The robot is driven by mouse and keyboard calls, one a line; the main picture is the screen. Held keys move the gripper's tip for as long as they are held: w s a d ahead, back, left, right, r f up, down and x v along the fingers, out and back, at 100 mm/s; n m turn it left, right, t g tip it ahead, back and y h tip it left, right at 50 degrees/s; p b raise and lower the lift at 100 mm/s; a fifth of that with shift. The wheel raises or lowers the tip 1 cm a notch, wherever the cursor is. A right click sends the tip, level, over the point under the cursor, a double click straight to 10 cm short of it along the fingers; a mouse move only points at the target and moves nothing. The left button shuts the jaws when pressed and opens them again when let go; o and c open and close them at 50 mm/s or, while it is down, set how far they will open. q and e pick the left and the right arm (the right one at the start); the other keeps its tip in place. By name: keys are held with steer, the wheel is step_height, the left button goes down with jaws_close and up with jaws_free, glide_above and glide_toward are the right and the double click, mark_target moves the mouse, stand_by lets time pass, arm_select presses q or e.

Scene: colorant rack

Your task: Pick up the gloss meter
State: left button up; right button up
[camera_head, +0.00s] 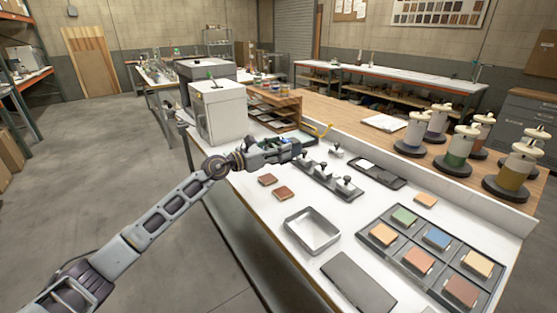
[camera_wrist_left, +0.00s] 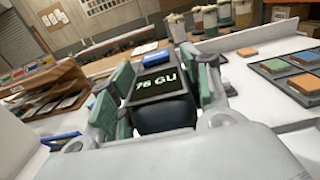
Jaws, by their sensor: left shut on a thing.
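The gloss meter (camera_wrist_left: 163,112) is a dark boxy device whose display reads "76 GU" in the left wrist view. It sits between the green finger pads of my left gripper (camera_wrist_left: 160,95), which is shut on it. In the head view my left gripper (camera_head: 295,146) is over the white bench, by the far end of a dark rack with stampers (camera_head: 325,175). There the gripper mostly hides the meter. Whether the meter touches the bench I cannot tell. My right gripper is in neither view.
A white cabinet (camera_head: 220,112) and a wooden shelf unit (camera_head: 275,110) stand beyond the gripper. Colorant jars (camera_head: 461,146) line the right. A colour-tile tray (camera_head: 402,250), an empty metal tray (camera_head: 312,232) and a dark flat panel (camera_head: 357,284) lie nearer.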

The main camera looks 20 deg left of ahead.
mark_target(278, 145)
arm_select(q)
step_height(278, 145, up, 3)
steer(key=shift+f, duration=0.1)
steer(key=shift+r, duration=0.7)
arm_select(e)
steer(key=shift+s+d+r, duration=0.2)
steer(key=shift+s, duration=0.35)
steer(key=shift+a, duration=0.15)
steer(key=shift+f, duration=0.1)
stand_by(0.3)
